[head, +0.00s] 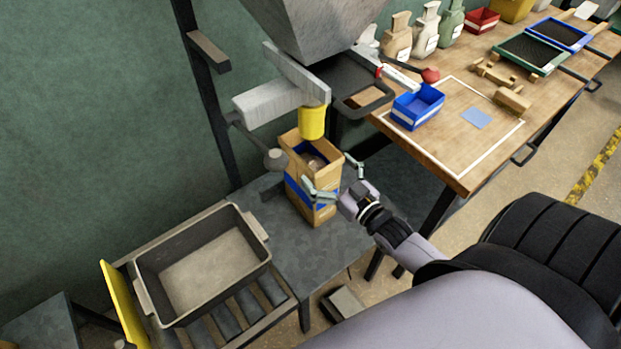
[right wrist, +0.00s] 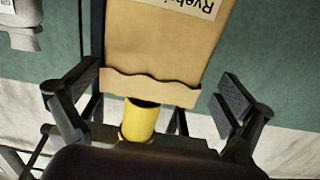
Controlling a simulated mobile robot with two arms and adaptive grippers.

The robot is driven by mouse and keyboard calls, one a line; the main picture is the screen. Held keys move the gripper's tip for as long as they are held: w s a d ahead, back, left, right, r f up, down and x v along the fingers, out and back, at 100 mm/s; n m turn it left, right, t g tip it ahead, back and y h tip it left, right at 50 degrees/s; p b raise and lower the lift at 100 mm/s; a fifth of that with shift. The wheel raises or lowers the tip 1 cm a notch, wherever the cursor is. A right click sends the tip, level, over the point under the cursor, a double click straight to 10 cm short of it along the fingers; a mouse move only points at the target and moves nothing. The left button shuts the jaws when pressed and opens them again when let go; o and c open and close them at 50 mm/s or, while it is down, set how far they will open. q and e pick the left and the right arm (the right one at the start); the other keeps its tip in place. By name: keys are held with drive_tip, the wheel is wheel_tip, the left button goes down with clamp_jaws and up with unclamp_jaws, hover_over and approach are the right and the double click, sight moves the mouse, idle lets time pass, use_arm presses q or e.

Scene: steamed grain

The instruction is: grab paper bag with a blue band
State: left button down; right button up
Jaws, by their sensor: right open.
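The brown paper bag with a blue band (head: 298,196) stands upright and open-topped on the dark grey bench, under the yellow spout (head: 313,122). My right gripper (head: 330,172) is open at the bag's right side, its fingers spread toward the bag. In the right wrist view the brown bag (right wrist: 158,45) shows between the two spread fingers, with a wavy edge and upside-down printed label; the blue band is not visible there. I cannot tell whether a finger touches the bag. My left gripper is not in view.
A grey metal hopper (head: 310,25) hangs above the spout. A grey tub (head: 255,257) sits on rollers at left. The wooden table (head: 452,160) at right holds a blue bin (head: 418,108), several filled bags and sieves.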

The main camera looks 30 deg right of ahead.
drive_tip(key=w+p, duration=0.1)
drive_tip(key=w, duration=0.4)
drive_tip(key=shift+w+d+r, duration=0.1)
drive_tip(key=shift+d, duration=0.05)
drive_tip(key=c, duration=1.9)
drive_tip(key=shift+w+r, duration=0.2)
drive_tip(key=shift+r, duration=0.15)
drive_tip(key=shift+c, duration=0.3)
drive_tip(key=shift+r, duration=0.1)
